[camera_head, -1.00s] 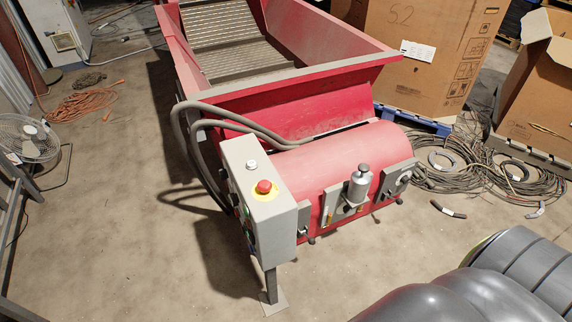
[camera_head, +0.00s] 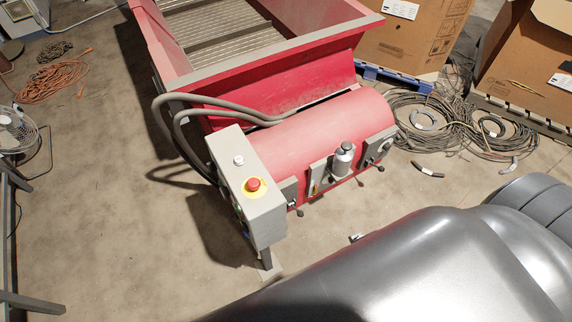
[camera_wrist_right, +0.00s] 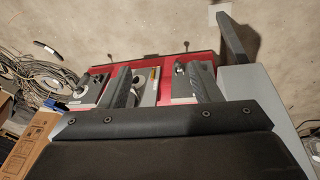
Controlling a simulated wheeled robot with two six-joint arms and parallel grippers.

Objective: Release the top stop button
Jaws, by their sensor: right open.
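The top stop button (camera_head: 254,184) is a red mushroom button on a yellow ring, on the sloped top of the grey control box (camera_head: 268,207). The side of the control box (camera_wrist_right: 245,90) shows at the right of that view; the stop button is not visible there. My left gripper is in neither view.
The red machine (camera_head: 320,130) with its hopper stands behind and right of the box. Grey hoses (camera_head: 172,120) arch beside the box. Cable coils (camera_head: 430,120) and cardboard boxes (camera_head: 408,45) are at the right.

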